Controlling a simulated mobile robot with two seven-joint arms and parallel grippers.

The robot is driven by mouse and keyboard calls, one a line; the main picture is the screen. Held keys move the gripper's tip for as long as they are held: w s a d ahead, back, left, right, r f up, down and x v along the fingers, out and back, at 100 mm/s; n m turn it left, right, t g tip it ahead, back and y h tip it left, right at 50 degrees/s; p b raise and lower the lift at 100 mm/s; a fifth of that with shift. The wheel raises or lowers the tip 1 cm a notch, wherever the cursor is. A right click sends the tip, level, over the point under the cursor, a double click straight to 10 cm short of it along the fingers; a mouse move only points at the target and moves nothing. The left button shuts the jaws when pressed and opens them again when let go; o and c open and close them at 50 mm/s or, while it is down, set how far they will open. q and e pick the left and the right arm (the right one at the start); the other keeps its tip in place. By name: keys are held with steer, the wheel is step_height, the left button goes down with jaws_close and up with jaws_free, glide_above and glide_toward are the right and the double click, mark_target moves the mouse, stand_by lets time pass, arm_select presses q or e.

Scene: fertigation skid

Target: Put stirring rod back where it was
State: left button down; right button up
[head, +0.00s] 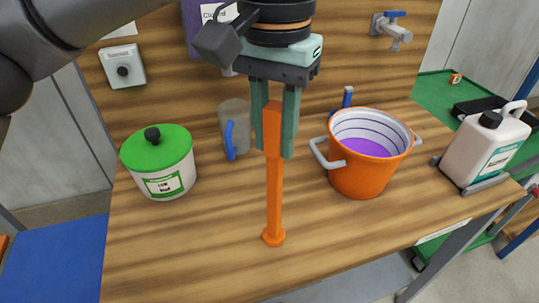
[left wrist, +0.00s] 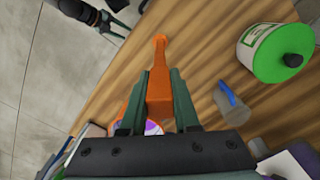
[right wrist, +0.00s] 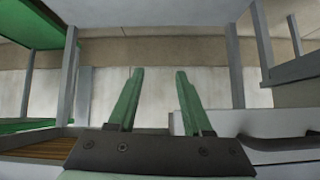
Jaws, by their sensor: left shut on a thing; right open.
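My left gripper (head: 274,156) is shut on the orange stirring rod (head: 274,200), which hangs upright between the fingers with a wider foot at its lower end. The foot appears over the wooden bench top; I cannot tell whether it touches. The left wrist view also shows the rod (left wrist: 159,80) between the fingers. An orange bucket (head: 358,180) with purple liquid stands right of the rod, apart from it in the head view. My right gripper (right wrist: 160,73) is open and empty, pointing at floor and frame legs.
A white tub with a green lid (head: 157,140) stands left on the bench (head: 200,250). A grey jug with a blue handle (head: 236,120) stands behind the rod. A white canister (head: 486,148) is at the right edge. A tap (head: 391,28) is on the back panel. The bench front is clear.

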mark_target(270, 152)
arm_select(q)
steer(key=shift+w+a+f, duration=0.15)
steer(key=shift+a+f, duration=0.1)
steer(key=shift+f, duration=0.1)
step_height(270, 152, down, 3)
steer(key=shift+w+a+r, duration=0.1)
steer(key=shift+r, duration=0.1)
steer(key=shift+f, duration=0.3)
steer(key=shift+f+b, duration=0.15)
steer(key=shift+b, duration=0.2)
steer(key=c, duration=0.6)
jaws_free()
steer(key=shift+c, duration=0.2)
